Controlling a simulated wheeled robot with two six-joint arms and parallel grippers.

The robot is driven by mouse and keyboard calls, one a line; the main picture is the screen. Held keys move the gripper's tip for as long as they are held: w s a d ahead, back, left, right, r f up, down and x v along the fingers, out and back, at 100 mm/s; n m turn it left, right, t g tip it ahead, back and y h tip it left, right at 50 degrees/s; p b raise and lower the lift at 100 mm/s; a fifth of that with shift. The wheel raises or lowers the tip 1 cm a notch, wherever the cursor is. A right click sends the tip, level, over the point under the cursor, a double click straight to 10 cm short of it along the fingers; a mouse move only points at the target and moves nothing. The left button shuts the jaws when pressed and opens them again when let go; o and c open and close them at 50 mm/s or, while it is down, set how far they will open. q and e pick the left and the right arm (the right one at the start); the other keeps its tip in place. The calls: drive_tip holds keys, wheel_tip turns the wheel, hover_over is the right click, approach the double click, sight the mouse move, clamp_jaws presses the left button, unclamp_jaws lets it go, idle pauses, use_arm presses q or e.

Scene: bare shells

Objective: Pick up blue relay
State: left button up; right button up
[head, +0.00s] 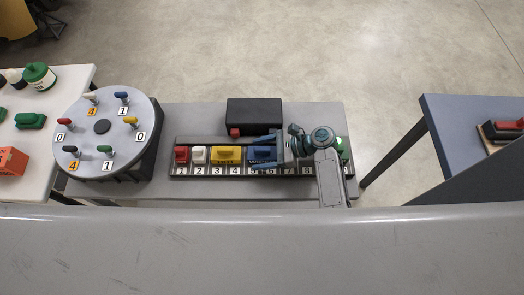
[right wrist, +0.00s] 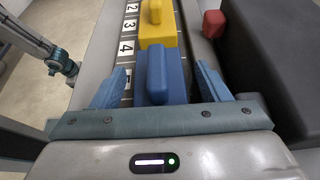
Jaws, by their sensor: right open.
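The blue relay (head: 259,155) sits on the numbered rail (head: 222,170), around positions 5 and 6, just right of the yellow relay (head: 227,154). In the right wrist view the blue relay (right wrist: 160,75) is a block with a raised grip on top. My right gripper (head: 264,151) is open over the rail. In the right wrist view its two fingers (right wrist: 160,85) stand on either side of the blue relay, with gaps visible. My own wrist hides part of the rail to the right. My left gripper does not show.
A black box (head: 254,112) with a small red block (head: 235,132) is behind the rail. Red (head: 182,154), white (head: 199,155) and green (head: 343,148) pieces share the rail. A round dial stand (head: 102,127) with colored levers is left. A blue-grey table (head: 455,130) is right.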

drive_tip(key=c, duration=1.1)
drive_tip(key=shift+r, duration=0.15)
